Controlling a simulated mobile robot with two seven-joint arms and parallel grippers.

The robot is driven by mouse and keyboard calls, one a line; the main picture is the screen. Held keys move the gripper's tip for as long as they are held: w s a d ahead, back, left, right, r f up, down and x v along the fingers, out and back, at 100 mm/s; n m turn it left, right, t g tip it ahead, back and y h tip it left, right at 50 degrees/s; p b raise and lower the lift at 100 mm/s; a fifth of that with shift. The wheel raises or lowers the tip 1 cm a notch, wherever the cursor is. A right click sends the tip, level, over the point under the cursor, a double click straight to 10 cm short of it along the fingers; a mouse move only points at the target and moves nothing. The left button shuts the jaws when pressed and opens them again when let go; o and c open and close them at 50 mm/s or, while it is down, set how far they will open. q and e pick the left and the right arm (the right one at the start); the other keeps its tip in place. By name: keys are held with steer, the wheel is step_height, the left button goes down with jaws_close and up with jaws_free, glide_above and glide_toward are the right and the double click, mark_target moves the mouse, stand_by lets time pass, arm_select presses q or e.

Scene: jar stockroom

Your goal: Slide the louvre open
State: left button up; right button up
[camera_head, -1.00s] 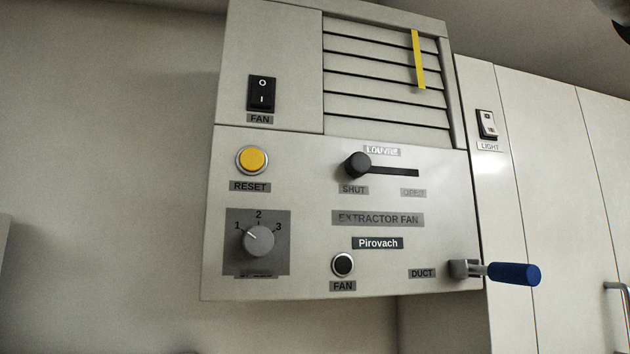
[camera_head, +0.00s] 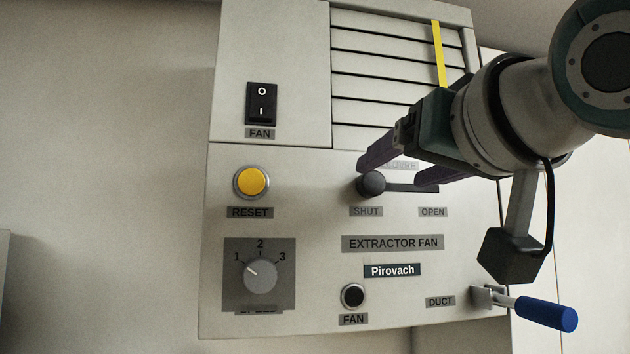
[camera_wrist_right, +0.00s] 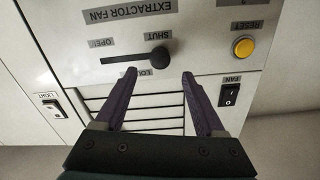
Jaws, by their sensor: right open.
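The louvre slider knob (camera_head: 371,184) is a dark round knob at the SHUT end of its horizontal slot (camera_head: 412,188), on the left, on the extractor fan panel. The OPEN label (camera_head: 433,212) is at the slot's right end. My right gripper (camera_head: 398,172) is open in front of the slider, its purple fingers partly hiding the LOUVRE label. In the right wrist view the knob (camera_wrist_right: 160,55) shows just beyond and between the open fingertips (camera_wrist_right: 160,74), with nothing held. Whether a finger touches it I cannot tell. My left gripper is out of view.
Around the slider are a yellow RESET button (camera_head: 252,181), a speed dial (camera_head: 260,275), a black FAN button (camera_head: 353,295) and a FAN rocker switch (camera_head: 262,104). A blue-handled DUCT lever (camera_head: 546,313) sticks out at lower right. Slats with a yellow strip (camera_head: 438,55) are above.

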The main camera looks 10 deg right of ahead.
mark_target(375, 181)
steer(key=w, duration=0.6)
steer(key=shift+w+a, duration=0.1)
steer(key=shift+w, duration=0.2)
steer(key=shift+c, duration=0.4)
jaws_close()
stand_by(0.7)
